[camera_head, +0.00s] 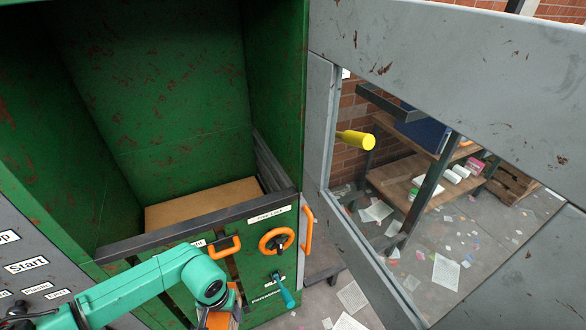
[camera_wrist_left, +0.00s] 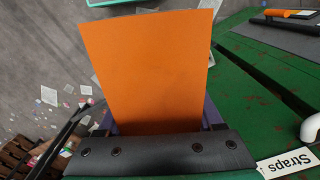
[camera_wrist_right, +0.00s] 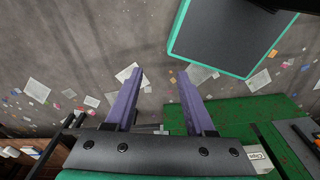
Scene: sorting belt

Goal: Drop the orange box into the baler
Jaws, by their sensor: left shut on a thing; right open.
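The baler (camera_head: 199,220) is a rusty green machine with a tall open chamber. A flat brown sheet or block (camera_head: 205,200) lies inside, behind the dark front edge. My left gripper (camera_head: 230,296) is low in front of the baler's lower front, outside the chamber. It is shut on the orange box (camera_wrist_left: 150,70), which fills the middle of the left wrist view; in the head view only a small part of it shows at the bottom edge. My right gripper (camera_wrist_right: 160,75) is open and empty above the floor, and is outside the head view.
Orange handles (camera_head: 277,240) and a teal lever (camera_head: 284,290) stick out of the baler's front. Shelves (camera_head: 400,180) stand beyond. Papers litter the floor.

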